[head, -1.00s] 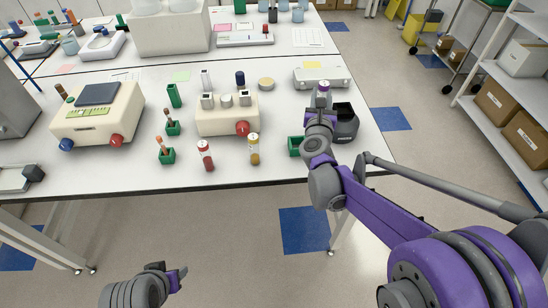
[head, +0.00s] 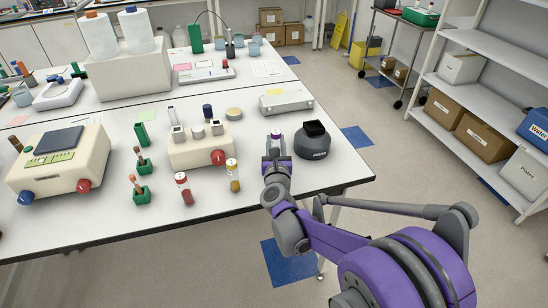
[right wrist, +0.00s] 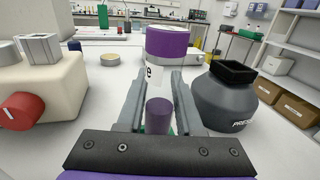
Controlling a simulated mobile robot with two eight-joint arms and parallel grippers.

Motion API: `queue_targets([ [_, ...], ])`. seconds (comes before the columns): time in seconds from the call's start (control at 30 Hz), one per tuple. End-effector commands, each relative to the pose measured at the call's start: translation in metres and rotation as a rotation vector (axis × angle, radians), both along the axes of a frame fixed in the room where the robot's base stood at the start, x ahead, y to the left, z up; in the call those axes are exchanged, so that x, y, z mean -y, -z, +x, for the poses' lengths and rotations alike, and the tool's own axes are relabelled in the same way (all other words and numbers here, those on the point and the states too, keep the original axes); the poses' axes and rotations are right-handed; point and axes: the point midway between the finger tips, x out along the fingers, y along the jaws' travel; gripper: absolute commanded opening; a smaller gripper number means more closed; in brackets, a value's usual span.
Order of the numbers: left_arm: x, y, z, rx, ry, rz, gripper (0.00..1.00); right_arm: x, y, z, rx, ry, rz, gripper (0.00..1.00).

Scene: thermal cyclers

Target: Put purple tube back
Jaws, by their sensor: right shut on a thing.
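The purple tube has a purple cap, a white label with dark print and a purple lower part. In the right wrist view the tube (right wrist: 157,78) stands between my right fingers, roughly upright. My right gripper (right wrist: 159,88) is shut on it. In the head view my right gripper (head: 275,146) is above the table's right part, with the tube's purple cap (head: 276,133) just showing. A bit of green (right wrist: 172,130) shows low behind the tube; I cannot tell whether the tube touches it. My left gripper is not in view.
A dark grey bottle (head: 313,142) stands close right of my right gripper. A cream device with a red knob (head: 200,148) stands to the left. Red (head: 184,188) and yellow (head: 233,175) tubes and small green racks (head: 142,193) stand near the front edge.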

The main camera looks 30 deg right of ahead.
Motion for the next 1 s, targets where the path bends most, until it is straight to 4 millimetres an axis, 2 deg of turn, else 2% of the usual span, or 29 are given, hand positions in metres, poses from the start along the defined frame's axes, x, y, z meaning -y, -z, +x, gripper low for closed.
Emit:
queue_targets([
  [0.17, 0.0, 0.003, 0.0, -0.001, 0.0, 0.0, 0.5, 0.0, 0.015, 0.0, 0.0, 0.0, 0.0, 0.0],
  [0.37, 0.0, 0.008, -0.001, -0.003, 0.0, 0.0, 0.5, 0.0, 0.042, 0.0, 0.0, -0.001, 0.0, 0.0],
  [0.73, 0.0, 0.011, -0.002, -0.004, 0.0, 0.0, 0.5, 0.0, 0.046, 0.0, 0.0, -0.001, 0.0, 0.0],
  [0.77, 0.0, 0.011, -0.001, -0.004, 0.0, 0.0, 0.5, 0.0, 0.046, 0.0, 0.0, -0.001, 0.0, 0.37],
  [0.9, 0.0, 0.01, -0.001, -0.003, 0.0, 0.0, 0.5, 0.0, 0.045, 0.0, 0.0, 0.0, 0.0, 0.62],
  [1.0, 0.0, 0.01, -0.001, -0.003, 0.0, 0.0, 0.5, 0.0, 0.045, 0.0, 0.0, -0.001, 0.0, 0.65],
])
